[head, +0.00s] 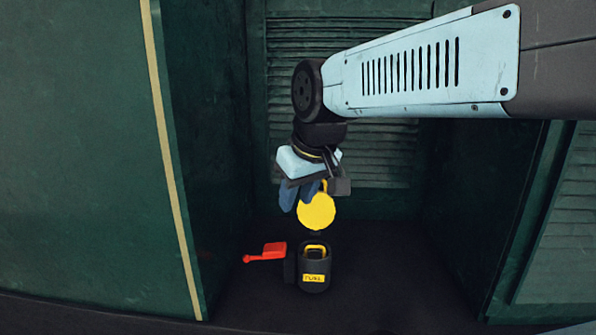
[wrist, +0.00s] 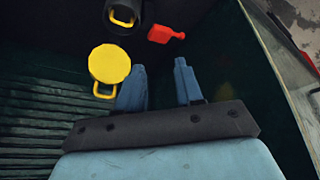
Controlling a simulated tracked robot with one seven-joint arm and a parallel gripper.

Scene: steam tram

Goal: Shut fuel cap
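The fuel cap (head: 317,212) is a round yellow disc standing open above and behind the black fuel filler (head: 313,284), which has a yellow FUEL label and a yellow-rimmed mouth. In the wrist view the cap (wrist: 110,64) shows with a small yellow loop at its edge, and the filler (wrist: 122,27) is at the top. My gripper (head: 297,203) is above the filler, close to the cap's left. In the wrist view my gripper (wrist: 160,72) has its two blue fingers apart with nothing between them. The cap lies just outside the left finger; I cannot tell whether they touch.
A red handle (head: 265,252) sticks out to the left of the filler; it also shows in the wrist view (wrist: 166,34). Dark green walls (head: 215,150) enclose the recess on both sides, with a slatted panel (head: 390,165) behind. The floor right of the filler is clear.

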